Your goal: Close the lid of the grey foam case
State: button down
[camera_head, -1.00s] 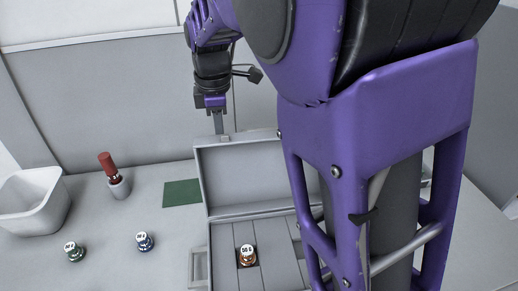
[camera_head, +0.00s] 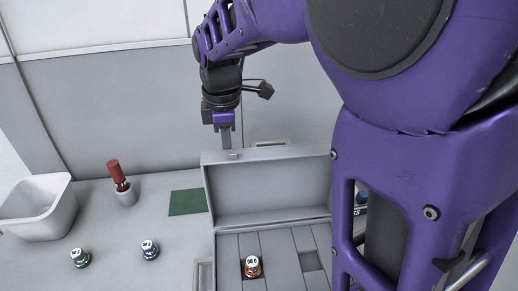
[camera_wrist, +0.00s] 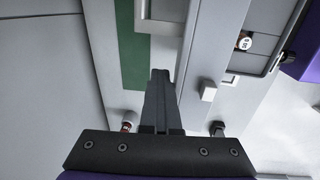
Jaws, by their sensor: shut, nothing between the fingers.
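The grey foam case (camera_head: 280,241) stands on the bench with its lid (camera_head: 268,192) raised, inner face toward the head camera. In the wrist view the shut fingers (camera_wrist: 160,76) appear beside the lid's edge (camera_wrist: 212,45). My arm covers the case's right side.
A green mat (camera_head: 188,202) lies left of the case. A grey wall panel (camera_head: 110,110) rises behind the bench.

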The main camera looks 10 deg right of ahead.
aim_at(227, 155)
jog(key=shift+s, duration=0.2)
jog(key=shift+s+a+r, duration=0.1)
jog(key=shift+s+r, duration=0.1)
jog(key=shift+s, duration=1.35)
jog(key=shift+s+a, duration=0.1)
jog(key=shift+s, duration=1.55)
jog(key=shift+s+f, duration=0.15)
jog(key=shift+s, duration=0.65)
jog(key=shift+s+f, duration=0.15)
jog(key=shift+s, duration=0.65)
jog(key=shift+s, duration=0.1)
